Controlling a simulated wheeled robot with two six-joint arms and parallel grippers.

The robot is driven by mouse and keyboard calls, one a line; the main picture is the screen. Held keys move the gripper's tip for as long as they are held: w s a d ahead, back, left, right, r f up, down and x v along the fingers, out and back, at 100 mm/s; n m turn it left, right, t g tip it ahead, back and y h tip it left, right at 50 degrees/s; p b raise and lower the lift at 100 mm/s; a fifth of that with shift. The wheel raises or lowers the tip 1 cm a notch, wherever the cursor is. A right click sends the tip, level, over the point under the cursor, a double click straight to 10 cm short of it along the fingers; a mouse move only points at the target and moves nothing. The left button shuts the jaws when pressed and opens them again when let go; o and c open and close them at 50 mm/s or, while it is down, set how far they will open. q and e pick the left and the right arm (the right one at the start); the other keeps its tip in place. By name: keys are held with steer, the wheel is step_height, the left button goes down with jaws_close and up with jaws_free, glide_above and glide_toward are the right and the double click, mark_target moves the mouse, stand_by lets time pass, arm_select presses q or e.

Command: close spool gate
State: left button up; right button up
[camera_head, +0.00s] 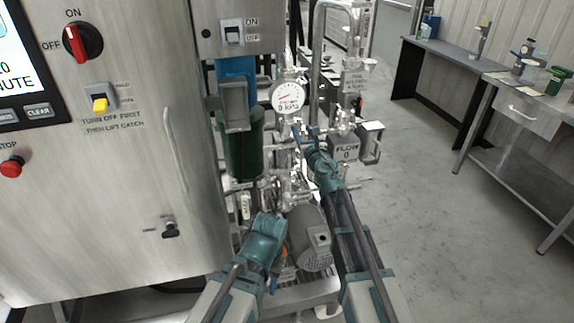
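The pipework of the pump skid (290,185) stands in the middle, with a round pressure gauge (288,96) on it. A small blue lever-like part (297,137) shows just below the gauge; I cannot tell whether it is the spool gate's handle or one of my fingers. My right gripper (311,138) is among the pipes right of and below the gauge. It is small and cluttered, so its opening is unclear. My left arm ends low, in front of the pipes, left of the grey motor (312,240); its gripper (272,222) is mostly hidden. I cannot make out the spool gate.
A steel control cabinet (110,190) with switches fills the left. A green and blue filter housing (243,140) stands beside it. A flow meter box (345,148) is right of my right gripper. Benches (520,85) stand far right; the floor (425,220) between is clear.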

steer(key=shift+s, duration=0.1)
stand_by(0.4)
steer(key=v, duration=0.9)
stand_by(0.5)
stand_by(0.7)
